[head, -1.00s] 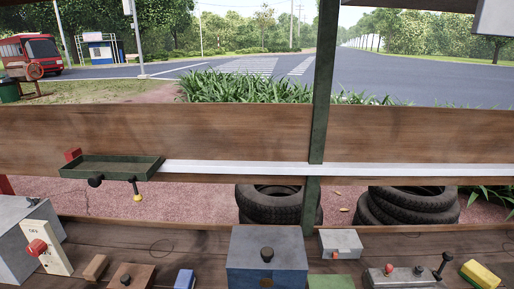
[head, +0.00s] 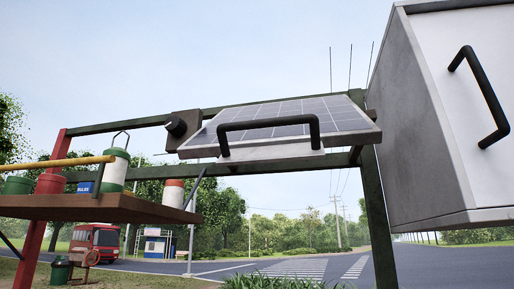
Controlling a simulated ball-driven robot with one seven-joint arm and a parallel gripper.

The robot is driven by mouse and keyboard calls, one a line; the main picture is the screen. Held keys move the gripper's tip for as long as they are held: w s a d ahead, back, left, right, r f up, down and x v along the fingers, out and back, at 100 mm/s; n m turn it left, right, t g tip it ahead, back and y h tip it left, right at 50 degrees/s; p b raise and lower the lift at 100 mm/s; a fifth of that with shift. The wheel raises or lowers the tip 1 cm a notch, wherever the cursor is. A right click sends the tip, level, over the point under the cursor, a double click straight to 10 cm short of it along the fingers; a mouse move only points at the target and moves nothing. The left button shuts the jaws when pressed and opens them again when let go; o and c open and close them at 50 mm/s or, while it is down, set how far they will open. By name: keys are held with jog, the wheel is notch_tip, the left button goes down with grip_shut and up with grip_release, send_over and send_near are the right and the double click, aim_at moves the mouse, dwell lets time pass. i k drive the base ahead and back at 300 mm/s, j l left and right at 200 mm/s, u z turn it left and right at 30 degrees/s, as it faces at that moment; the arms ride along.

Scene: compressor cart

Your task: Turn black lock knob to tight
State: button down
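A black round knob (head: 176,127) sits on a dark brown block (head: 186,122) at the left end of a tilted solar panel (head: 290,122), high on the green frame in the head view. I cannot tell from here whether the knob is tight or loose. A black handle (head: 268,121) on a pale plate (head: 252,159) runs along the panel's front edge. My gripper is not in view.
A large grey-white box (head: 425,120) with a black handle (head: 479,92) juts in at the right. At the left, a wooden shelf (head: 95,208) holds several canisters and a yellow rod (head: 55,162). Open air lies below the panel.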

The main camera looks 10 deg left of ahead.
aim_at(176, 126)
jog(key=u, duration=0.9)
